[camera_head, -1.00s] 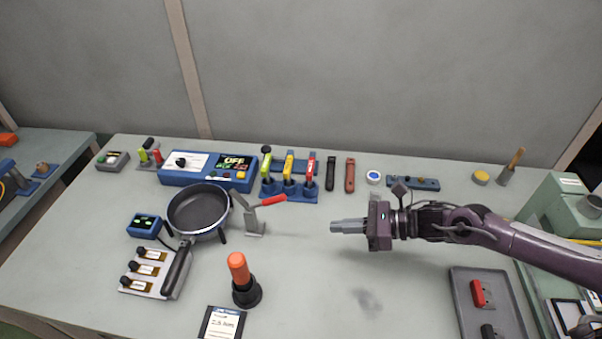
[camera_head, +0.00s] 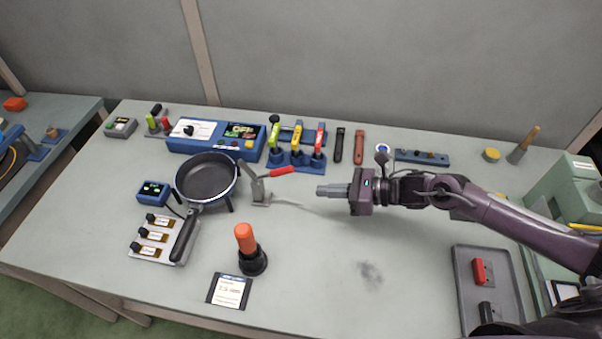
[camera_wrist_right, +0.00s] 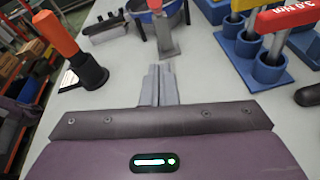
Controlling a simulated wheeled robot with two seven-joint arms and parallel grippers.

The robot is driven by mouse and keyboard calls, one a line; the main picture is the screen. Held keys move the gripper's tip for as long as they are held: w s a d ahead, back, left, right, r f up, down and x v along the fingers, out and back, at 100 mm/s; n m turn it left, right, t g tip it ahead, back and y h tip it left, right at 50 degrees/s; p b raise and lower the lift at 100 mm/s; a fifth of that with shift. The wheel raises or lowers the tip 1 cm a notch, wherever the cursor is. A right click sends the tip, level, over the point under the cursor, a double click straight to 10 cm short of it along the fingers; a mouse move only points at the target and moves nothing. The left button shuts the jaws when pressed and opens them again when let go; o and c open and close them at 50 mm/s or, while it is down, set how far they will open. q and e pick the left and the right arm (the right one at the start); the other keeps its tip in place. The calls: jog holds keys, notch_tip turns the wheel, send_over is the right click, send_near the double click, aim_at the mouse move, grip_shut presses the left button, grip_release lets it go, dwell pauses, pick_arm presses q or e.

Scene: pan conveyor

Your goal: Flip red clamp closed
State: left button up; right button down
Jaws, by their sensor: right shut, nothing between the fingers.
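The clamp (camera_head: 260,190) stands on the table just right of the pan, a grey metal bracket with a red handle (camera_head: 283,170) pointing right and slightly up. In the right wrist view the clamp (camera_wrist_right: 166,38) is straight ahead, beyond the fingertips. The red handle (camera_wrist_right: 154,4) is cut off at that view's top edge. My right gripper (camera_head: 320,190) is shut and empty, pointing left, a short gap to the right of the clamp. Its closed fingers (camera_wrist_right: 159,72) show in the wrist view, apart from the clamp. My left gripper is not in view.
The black pan (camera_head: 207,178) stands left of the clamp. Behind are a blue control box (camera_head: 215,138) and a blue rack (camera_head: 296,160) of coloured-handled tools. An orange-handled tool (camera_head: 248,250) stands in front. A grey tray (camera_head: 462,290) lies at right. The table's middle is clear.

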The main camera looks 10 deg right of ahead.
jog(key=p+x, duration=0.1)
jog(key=x, duration=0.4)
jog(key=shift+w+a+r, duration=0.15)
jog(key=shift+w+a, duration=0.05)
jog(key=r+p, duration=0.2)
jog(key=w+a+r+p, duration=0.1)
jog(key=shift+r, duration=0.1)
jog(key=shift+w, duration=0.1)
